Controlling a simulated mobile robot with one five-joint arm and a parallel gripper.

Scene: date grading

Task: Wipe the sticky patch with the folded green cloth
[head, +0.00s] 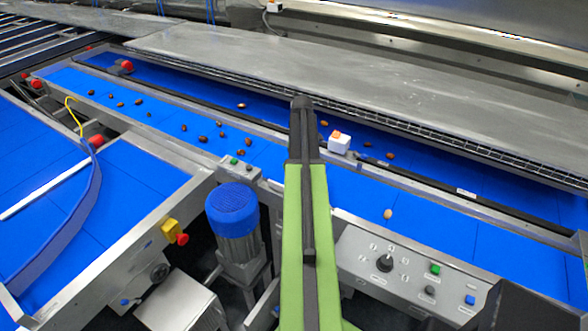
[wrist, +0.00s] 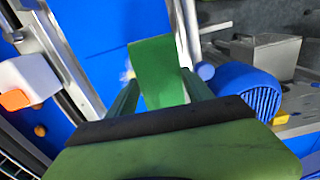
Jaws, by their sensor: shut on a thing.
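The folded green cloth (wrist: 158,68) hangs between the fingers of my gripper (wrist: 160,92) in the wrist view. My gripper is shut on it, and the cloth's far end lies over the blue belt. A small pale smear (wrist: 127,73) shows on the belt just left of the cloth. It may be the sticky patch, partly hidden by the cloth and a finger. I cannot tell whether the cloth touches the belt. In the head view, my green arm hides the gripper, the cloth and any patch beneath.
A white box with an orange top (head: 340,142) stands on the rail beside my arm. Several brown dates (head: 203,139) lie scattered on the blue belt (head: 450,232). A blue motor (head: 233,210) and a control panel (head: 405,270) are in front of the belt.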

